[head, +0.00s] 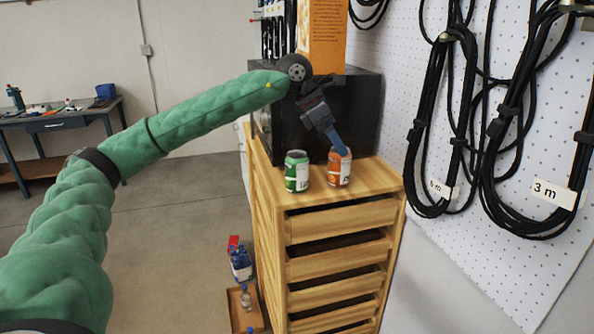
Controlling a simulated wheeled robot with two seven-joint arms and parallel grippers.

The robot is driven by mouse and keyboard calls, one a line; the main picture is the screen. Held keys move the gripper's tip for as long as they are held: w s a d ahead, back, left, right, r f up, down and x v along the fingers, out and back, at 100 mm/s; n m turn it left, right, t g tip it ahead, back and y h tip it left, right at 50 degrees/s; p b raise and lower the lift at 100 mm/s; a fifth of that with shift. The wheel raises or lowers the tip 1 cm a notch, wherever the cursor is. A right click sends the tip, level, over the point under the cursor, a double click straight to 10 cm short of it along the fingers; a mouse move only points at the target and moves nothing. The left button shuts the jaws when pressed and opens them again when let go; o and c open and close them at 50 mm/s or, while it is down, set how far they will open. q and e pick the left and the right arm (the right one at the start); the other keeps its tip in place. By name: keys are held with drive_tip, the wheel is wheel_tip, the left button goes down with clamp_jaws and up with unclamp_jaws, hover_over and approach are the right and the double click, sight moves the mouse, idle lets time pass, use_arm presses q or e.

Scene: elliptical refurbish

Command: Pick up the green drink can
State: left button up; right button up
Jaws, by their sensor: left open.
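The green drink can (297,172) stands upright near the front left of the wooden cabinet's top. An orange can (340,170) stands upright just to its right, with a small gap between them. My left gripper (342,150) reaches in from the left and points down, its fingertips at the top of the orange can, to the right of the green can. It is open, and the green can is outside it. I cannot tell whether the fingers touch the orange can. My right gripper is not in view.
The wooden drawer cabinet (340,222) carries a black box-like appliance (357,112) behind the cans, with an orange carton (322,38) on it. Black cables (437,110) hang on the pegboard at right. Bottles (240,262) and a wooden tray (235,308) are on the floor.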

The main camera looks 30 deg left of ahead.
sight(297, 154)
use_arm(q)
drive_tip(key=s+a+y, duration=0.1)
drive_tip(key=a, duration=0.2)
drive_tip(key=s+a+f+g+y, duration=0.1)
drive_tip(key=a+y, duration=0.1)
drive_tip(key=a, duration=0.1)
drive_tip(key=s+a+f+g+y, duration=0.1)
drive_tip(key=a, duration=0.2)
drive_tip(key=shift+a+f+y, duration=0.15)
drive_tip(key=shift+a+y, duration=0.15)
drive_tip(key=shift+a, duration=0.05)
drive_tip(key=shift+a+f+g, duration=0.1)
drive_tip(key=shift+f+g, duration=0.15)
drive_tip(key=shift+g, duration=0.05)
drive_tip(key=shift+f+p, duration=0.8)
drive_tip(key=shift+f, duration=0.35)
wheel_tip(297, 154, down, 4)
drive_tip(key=p, duration=0.3)
drive_tip(key=shift+w+f, duration=0.1)
drive_tip(key=shift+f, duration=0.45)
drive_tip(key=c, duration=1.3)
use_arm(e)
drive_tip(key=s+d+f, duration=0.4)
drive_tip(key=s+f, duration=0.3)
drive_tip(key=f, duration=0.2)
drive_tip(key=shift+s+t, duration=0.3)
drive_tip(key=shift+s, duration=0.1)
